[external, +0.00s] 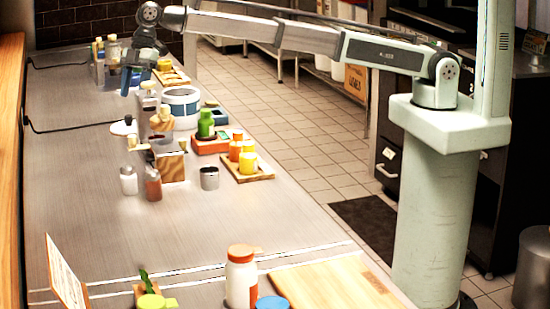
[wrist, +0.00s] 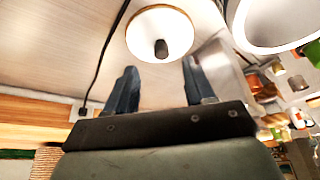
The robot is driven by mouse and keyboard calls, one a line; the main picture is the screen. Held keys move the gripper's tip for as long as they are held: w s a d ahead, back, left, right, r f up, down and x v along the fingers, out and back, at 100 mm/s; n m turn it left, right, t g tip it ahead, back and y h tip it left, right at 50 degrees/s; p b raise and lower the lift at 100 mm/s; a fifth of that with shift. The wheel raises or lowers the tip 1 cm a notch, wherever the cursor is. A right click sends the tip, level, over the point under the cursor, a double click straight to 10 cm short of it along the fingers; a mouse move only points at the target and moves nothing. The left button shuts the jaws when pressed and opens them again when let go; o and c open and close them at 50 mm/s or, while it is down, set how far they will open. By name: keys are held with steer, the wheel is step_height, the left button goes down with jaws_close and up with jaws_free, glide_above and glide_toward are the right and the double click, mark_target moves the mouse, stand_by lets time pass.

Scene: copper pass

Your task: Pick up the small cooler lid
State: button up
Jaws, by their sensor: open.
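The small cooler lid, a round white disc with a dark knob, lies on the counter (external: 75,205) and shows in the external view (external: 119,128). In the wrist view the lid (wrist: 140,38) is at the top centre, just beyond my fingertips. My gripper (external: 130,82) is at the far part of the counter, pointing down. In the wrist view my gripper (wrist: 160,82) has its two blue-grey fingers wide apart with nothing between them. The fingers look apart from the lid. A round white cooler with a blue band (external: 181,108) stands to the right of the lid.
A black cable (wrist: 105,60) runs left of the lid. Bottles and shakers (external: 129,181), a green bottle (external: 206,124) and yellow containers (external: 247,160) stand nearer the camera. More bottles (external: 112,50) stand at the back. The counter's left side is mostly clear.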

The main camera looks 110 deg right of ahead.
mark_target(128, 116)
steer(key=shift+a+x, duration=0.15)
steer(key=shift+x, duration=1.5)
steer(key=shift+a+x, duration=0.1)
steer(key=shift+x, duration=1.55)
steer(key=shift+w+r, duration=0.1)
steer(key=shift+r, duration=0.05)
jaws_close()
